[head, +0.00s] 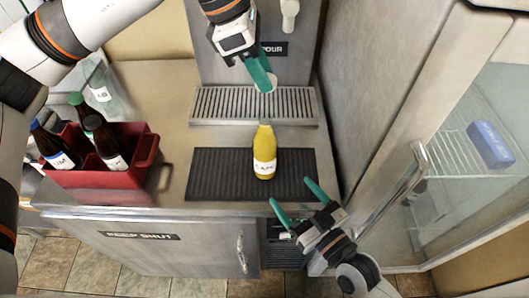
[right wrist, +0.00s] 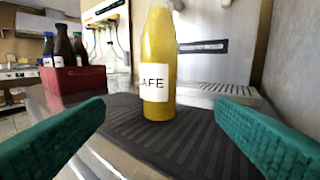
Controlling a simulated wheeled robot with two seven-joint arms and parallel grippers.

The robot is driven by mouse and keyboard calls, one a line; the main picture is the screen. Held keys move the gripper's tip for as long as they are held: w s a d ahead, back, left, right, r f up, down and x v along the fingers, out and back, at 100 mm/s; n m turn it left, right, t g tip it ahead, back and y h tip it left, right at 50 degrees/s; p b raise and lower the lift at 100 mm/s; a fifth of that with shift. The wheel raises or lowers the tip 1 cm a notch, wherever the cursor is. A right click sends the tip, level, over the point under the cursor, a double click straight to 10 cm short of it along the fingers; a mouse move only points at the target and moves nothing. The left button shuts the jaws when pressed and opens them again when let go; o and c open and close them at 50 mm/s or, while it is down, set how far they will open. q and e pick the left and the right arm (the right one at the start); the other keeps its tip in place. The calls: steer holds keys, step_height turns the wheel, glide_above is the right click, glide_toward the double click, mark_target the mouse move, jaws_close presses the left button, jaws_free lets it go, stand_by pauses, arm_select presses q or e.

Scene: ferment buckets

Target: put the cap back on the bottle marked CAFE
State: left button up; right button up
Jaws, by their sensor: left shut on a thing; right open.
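The bottle marked CAFE (head: 264,148) is yellow with a white label and stands upright on the black ribbed mat (head: 215,175). No cap shows on its mouth in the head view. In the right wrist view the bottle (right wrist: 158,50) is centred between the fingers, farther off, with its top cut off. My left gripper (head: 264,76) is above and behind the bottle, shut on a small pale cap (head: 272,82), partly hidden by the fingers. My right gripper (head: 292,194) is open and empty, in front of the bottle at the counter's front edge, not touching it.
A red crate (head: 140,160) with several dark bottles stands at the left, a clear bottle (head: 102,92) behind it. A dispenser with a drip grate (head: 215,105) is behind the mat. A glass-doored cabinet (head: 440,150) bounds the right. Bare counter lies between crate and mat.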

arm_select(q)
steer(key=shift+w+a, duration=0.1)
steer(key=shift+a, duration=0.05)
arm_select(e)
steer(key=x, duration=1.1)
steer(key=shift+w+a, duration=0.25)
steer(key=shift+w, duration=0.05)
steer(key=c, duration=1.5)
arm_select(q)
glide_above(270, 122)
steer(key=w+a, duration=0.1)
steer(key=a, duration=0.1)
steer(key=shift+d+f, duration=0.1)
steer(key=shift+f, duration=2.4)
steer(key=shift+f, duration=0.1)
steer(key=shift+f, duration=0.75)
steer(key=shift+f, duration=0.6)
